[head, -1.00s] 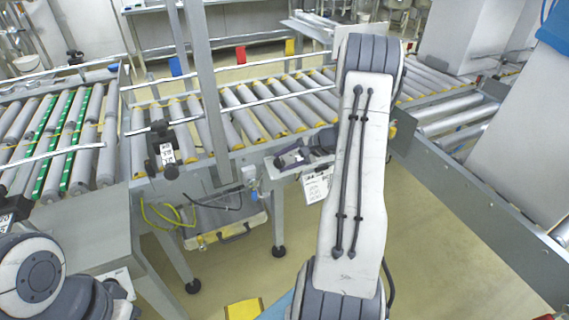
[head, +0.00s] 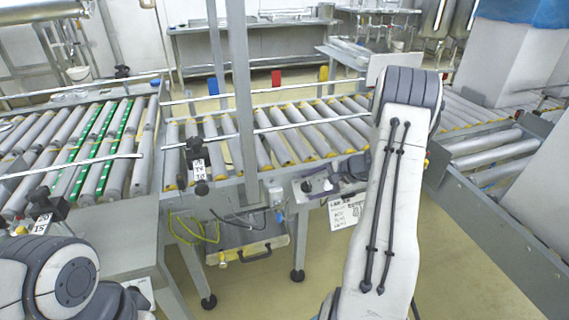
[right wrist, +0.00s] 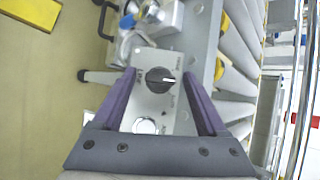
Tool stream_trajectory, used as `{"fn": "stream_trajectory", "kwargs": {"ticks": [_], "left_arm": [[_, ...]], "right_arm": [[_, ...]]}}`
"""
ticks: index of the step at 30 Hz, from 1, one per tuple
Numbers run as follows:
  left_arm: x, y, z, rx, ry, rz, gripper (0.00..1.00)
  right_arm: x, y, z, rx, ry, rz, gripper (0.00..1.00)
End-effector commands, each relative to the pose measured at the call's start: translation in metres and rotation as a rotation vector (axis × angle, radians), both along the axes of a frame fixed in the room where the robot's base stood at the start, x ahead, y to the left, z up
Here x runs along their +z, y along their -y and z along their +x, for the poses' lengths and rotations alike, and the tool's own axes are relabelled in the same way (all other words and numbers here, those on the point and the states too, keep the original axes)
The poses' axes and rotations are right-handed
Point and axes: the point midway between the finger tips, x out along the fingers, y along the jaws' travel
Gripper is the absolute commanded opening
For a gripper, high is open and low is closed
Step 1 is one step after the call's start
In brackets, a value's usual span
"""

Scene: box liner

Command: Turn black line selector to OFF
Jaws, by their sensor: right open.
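The black line selector (right wrist: 160,80) is a round black knob on a grey panel (right wrist: 152,105) in the right wrist view. Its white pointer mark points to the picture's right.
A roller conveyor (head: 290,140) runs behind the panel. A white label card (head: 348,210) hangs beside my right gripper. A second round control (right wrist: 146,126) lies between the fingers, nearer the palm. Yellow and black cables (head: 200,228) hang below the conveyor.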

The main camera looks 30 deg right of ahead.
Motion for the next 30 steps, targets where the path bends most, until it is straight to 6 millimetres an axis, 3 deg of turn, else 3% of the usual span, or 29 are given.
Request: {"fn": "stream_trajectory", "kwargs": {"ticks": [14,17,30], "left_arm": [[0.081,0.000,0.000,0.000,0.000,0.000,0.50],[0.077,0.000,0.000,0.000,0.001,-0.001,0.50],[0.089,0.000,0.000,0.000,0.000,0.000,0.50]], "right_arm": [[0.012,-0.004,0.005,0.535,-0.109,-0.449,0.78],[0.022,0.005,-0.002,0.544,-0.111,-0.469,0.78],[0.100,0.031,-0.035,0.539,-0.111,-0.465,0.78]]}}
